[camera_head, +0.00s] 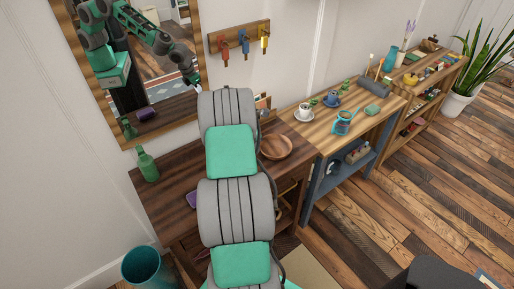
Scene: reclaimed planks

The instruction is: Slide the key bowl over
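A round brown wooden bowl (276,147), which looks like the key bowl, sits upright on the dark wooden console table (160,195), near its right end. My grey and green arm runs up the middle of the view and passes just left of the bowl, covering much of the tabletop. I cannot make out keys in the bowl. My gripper is not directly visible; the arm's end is hidden behind its own links. Part of my arm also shows as a reflection in the wall mirror.
A green bottle (147,167) stands at the table's left end, and a purple item (191,199) lies beside my arm. A teal bin (145,267) stands on the floor.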

